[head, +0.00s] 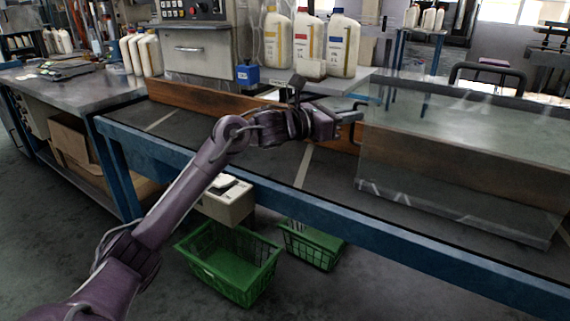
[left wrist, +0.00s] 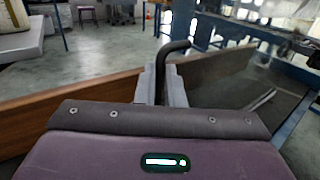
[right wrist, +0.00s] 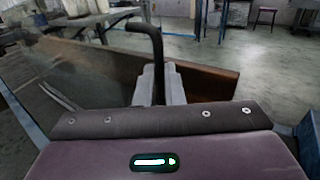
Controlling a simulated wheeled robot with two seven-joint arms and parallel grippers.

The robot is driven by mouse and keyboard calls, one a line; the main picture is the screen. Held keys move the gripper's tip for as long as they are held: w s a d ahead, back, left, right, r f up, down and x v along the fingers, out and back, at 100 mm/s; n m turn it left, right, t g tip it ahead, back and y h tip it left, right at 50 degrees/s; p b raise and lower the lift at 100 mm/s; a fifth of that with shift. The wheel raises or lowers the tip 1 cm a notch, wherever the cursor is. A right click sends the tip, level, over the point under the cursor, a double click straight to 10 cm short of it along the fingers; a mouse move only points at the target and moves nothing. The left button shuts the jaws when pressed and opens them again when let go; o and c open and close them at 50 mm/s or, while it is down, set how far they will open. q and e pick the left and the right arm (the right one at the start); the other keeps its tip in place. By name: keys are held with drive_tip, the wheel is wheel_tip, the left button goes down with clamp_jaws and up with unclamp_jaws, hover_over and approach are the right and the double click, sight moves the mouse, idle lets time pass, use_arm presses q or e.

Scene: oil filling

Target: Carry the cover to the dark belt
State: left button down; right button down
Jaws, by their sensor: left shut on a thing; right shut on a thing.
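The cover (head: 455,170) is a large clear box at the right of the head view, over the dark belt (head: 250,150). I cannot tell whether its lower edge touches the belt. My left gripper (head: 352,116) is at the cover's left end, shut on a black handle. That black handle (left wrist: 176,50) rises between the fingers in the left wrist view. My right gripper (right wrist: 159,84) is outside the head view. The right wrist view shows it shut on another black bent handle (right wrist: 150,32). The cover's far right end is out of the head view.
A blue frame (head: 330,226) edges the belt, with a wooden rail (head: 205,98) behind. Several white jugs (head: 343,45) and a small blue box (head: 247,74) stand behind it. Green baskets (head: 230,262) sit on the floor in front. The belt's left part is bare.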

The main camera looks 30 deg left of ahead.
use_arm(q)
drive_tip(key=c, duration=1.8)
unclamp_jaws()
drive_tip(key=shift+a+r+p, duration=0.1)
drive_tip(key=shift+a+p, duration=0.1)
drive_tip(key=shift+p, duration=0.1)
use_arm(e)
drive_tip(key=c, duration=1.8)
unclamp_jaws()
drive_tip(key=shift+d, duration=0.2)
use_arm(q)
drive_tip(key=shift+o, duration=1.3)
drive_tip(key=shift+d, duration=0.1)
use_arm(e)
drive_tip(key=shift+o, duration=1.3)
drive_tip(key=shift+a, duration=0.1)
use_arm(q)
drive_tip(key=shift+s, duration=0.1)
drive_tip(key=v, duration=1.1)
drive_tip(key=shift+s+a, duration=0.25)
drive_tip(key=shift+s, duration=0.05)
use_arm(e)
drive_tip(key=v, duration=1.2)
drive_tip(key=shift+a, duration=0.1)
